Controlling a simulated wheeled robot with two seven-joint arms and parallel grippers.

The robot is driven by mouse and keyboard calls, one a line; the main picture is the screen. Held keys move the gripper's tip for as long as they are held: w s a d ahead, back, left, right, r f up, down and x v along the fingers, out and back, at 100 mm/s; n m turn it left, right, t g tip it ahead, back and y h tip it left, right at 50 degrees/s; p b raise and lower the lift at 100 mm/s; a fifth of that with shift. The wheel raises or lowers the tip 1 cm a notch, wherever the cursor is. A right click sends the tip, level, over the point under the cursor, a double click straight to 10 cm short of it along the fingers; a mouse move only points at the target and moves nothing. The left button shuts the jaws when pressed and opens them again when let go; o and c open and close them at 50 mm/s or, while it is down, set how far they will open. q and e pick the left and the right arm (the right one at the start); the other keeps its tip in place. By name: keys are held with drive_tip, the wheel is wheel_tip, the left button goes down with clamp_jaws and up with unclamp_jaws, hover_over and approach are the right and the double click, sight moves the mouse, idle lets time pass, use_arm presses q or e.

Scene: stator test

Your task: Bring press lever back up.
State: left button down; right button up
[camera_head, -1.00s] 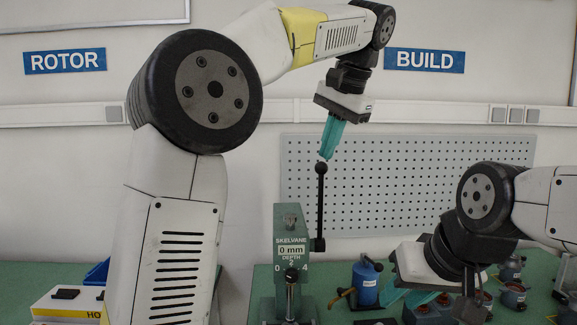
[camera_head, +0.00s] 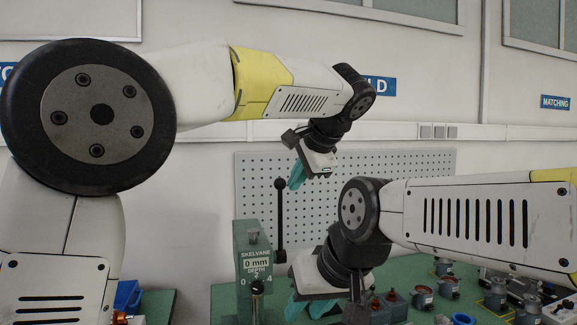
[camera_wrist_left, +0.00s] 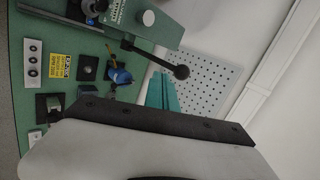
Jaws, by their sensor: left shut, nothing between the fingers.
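The press (camera_head: 256,265) is a green column labelled SKELVANE, with a depth readout of 0 mm. Its black lever (camera_head: 281,220) stands upright at the column's right side, with a round knob (camera_head: 280,184) on top. The lever also shows in the left wrist view (camera_wrist_left: 155,57). My left gripper (camera_head: 294,185), with teal fingers, is shut and empty, just right of the knob in the head view; the wrist view shows a gap between fingers and knob. My right gripper (camera_head: 300,308) is low, right of the press, partly hidden by its own wrist; its opening is unclear.
A grey pegboard (camera_head: 400,175) is on the wall behind. Several copper-wound parts (camera_head: 422,297) stand on the green bench at the right. A blue bin (camera_head: 128,295) is at the left.

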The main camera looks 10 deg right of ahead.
sight(284, 180)
use_arm(q)
drive_tip(key=w, duration=0.2)
drive_tip(key=w+a, duration=0.1)
drive_tip(key=w, duration=0.1)
drive_tip(key=shift+w+f, duration=0.1)
drive_tip(key=shift+f, duration=0.2)
drive_tip(key=shift+w+r, duration=0.15)
drive_tip(key=shift+w, duration=0.8)
drive_tip(key=shift+w+r, duration=0.1)
drive_tip(key=shift+w, duration=0.8)
drive_tip(key=shift+s, duration=0.1)
